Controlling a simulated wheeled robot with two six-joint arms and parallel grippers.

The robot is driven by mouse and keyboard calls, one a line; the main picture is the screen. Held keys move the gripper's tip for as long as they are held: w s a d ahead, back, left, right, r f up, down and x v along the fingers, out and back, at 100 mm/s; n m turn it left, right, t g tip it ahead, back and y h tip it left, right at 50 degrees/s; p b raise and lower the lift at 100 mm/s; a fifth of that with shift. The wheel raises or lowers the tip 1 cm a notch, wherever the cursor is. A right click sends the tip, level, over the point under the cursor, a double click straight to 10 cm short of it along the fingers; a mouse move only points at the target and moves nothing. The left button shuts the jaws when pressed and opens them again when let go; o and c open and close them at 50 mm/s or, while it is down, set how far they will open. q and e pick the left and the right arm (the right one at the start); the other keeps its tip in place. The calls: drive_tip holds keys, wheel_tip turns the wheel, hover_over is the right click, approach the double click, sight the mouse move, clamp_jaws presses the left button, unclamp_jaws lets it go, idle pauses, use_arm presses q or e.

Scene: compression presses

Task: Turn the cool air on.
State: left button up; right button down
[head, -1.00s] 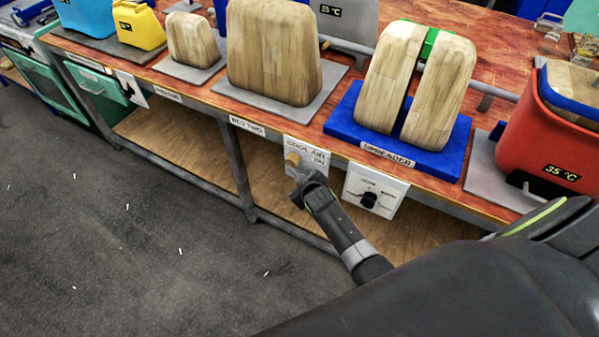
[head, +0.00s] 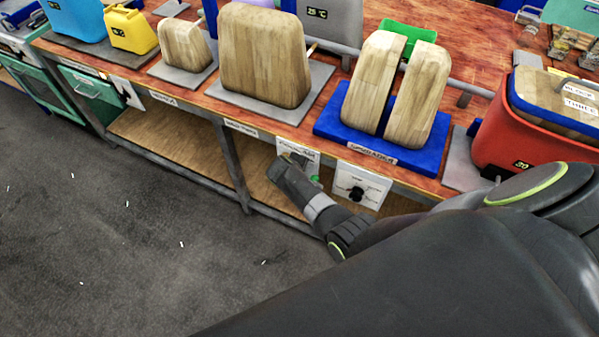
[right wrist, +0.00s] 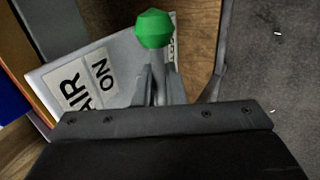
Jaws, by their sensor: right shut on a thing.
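The white cool air panel (head: 283,153) hangs from the front edge of the workbench, partly hidden by my right gripper. In the right wrist view the panel (right wrist: 122,52) shows the words "AIR" and "ON". Its lever has a green knob (right wrist: 155,29), which also shows beside the gripper in the head view (head: 315,181). My right gripper (head: 299,161) is at the panel. In the wrist view its fingers (right wrist: 160,88) are shut on the lever just below the knob. My left gripper is not in view.
A white dial panel (head: 358,190) hangs just right of the cool air panel. Above stand wooden blocks on a blue base (head: 330,128) and a red container (head: 492,150). A lower shelf (head: 180,142) runs beneath the bench. The floor in front is clear.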

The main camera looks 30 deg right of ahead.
drive_tip(key=shift+r, duration=0.15)
idle(0.4)
drive_tip(key=c, duration=1.6)
unclamp_jaws()
